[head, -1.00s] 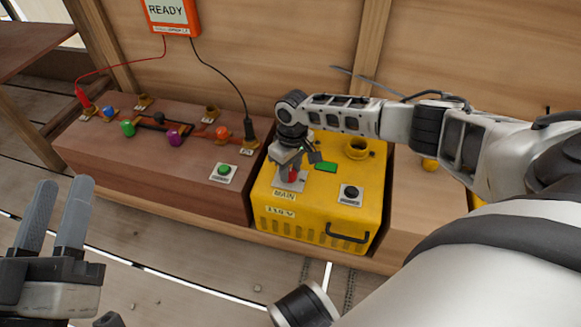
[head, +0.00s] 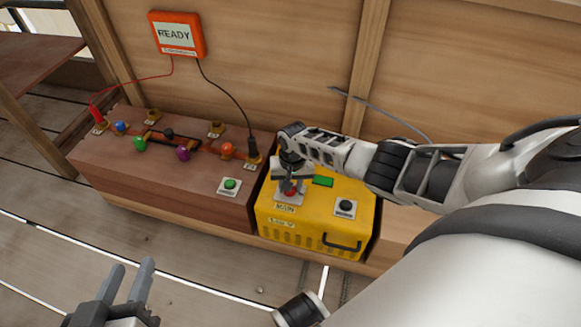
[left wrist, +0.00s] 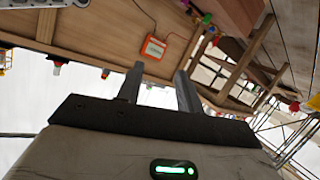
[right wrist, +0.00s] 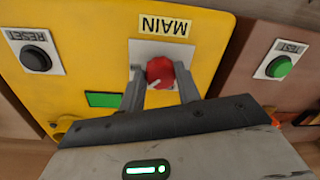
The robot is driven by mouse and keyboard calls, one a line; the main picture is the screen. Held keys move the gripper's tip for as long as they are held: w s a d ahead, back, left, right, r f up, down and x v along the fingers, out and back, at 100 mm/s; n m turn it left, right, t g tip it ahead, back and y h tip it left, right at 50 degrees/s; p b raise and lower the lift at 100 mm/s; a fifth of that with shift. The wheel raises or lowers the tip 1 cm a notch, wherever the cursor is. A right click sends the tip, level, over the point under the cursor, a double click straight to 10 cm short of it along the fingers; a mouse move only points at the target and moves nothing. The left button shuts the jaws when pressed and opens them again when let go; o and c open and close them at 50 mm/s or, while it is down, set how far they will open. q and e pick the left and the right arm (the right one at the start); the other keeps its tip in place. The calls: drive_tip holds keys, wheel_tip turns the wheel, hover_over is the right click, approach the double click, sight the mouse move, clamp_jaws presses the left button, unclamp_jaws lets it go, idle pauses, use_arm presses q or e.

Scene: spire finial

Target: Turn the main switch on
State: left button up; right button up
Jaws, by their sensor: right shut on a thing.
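The main switch is a red round knob (right wrist: 160,72) on a white plate, with a MAIN label (right wrist: 164,26) beside it on the yellow box (head: 310,220). A small white mark shows on the knob. My right gripper (right wrist: 159,84) is shut on the knob, one finger on each side. In the head view the knob (head: 290,188) is partly hidden under my right gripper (head: 291,180). A green rectangle (right wrist: 101,100) lies on the box near the knob. My left gripper (head: 132,268) is open and empty, low at the left, away from the boxes.
A black RESET button (head: 345,206) sits on the yellow box, near its handle (head: 342,245). The brown box (head: 150,180) at left carries a green TEST button (head: 230,184), coloured knobs and cables. An orange READY display (head: 177,35) is on the wall. Floor in front looks clear.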

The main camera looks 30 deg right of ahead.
drive_tip(key=m+p, duration=0.1)
drive_tip(key=m, duration=0.2)
drive_tip(key=shift+a+r+m+p, duration=0.1)
drive_tip(key=shift+m+p, duration=0.2)
drive_tip(key=shift+m, duration=0.1)
drive_tip(key=m+p, duration=0.1)
drive_tip(key=m, duration=0.3)
use_arm(q)
drive_tip(key=shift+a+f+g+y, duration=0.3)
drive_tip(key=shift+f+g, duration=0.15)
drive_tip(key=shift+f, duration=0.25)
drive_tip(key=shift+a+f+g+y, duration=0.15)
drive_tip(key=shift+f+g+y, duration=0.15)
drive_tip(key=shift+f+g, duration=0.25)
use_arm(e)
drive_tip(key=shift+m, duration=0.7)
use_arm(q)
drive_tip(key=shift+f, duration=0.1)
use_arm(e)
drive_tip(key=shift+w+h, duration=0.1)
drive_tip(key=shift+h, duration=0.2)
drive_tip(key=o, duration=1)
use_arm(q)
drive_tip(key=shift+w, duration=0.1)
drive_tip(key=shift+r, duration=0.25)
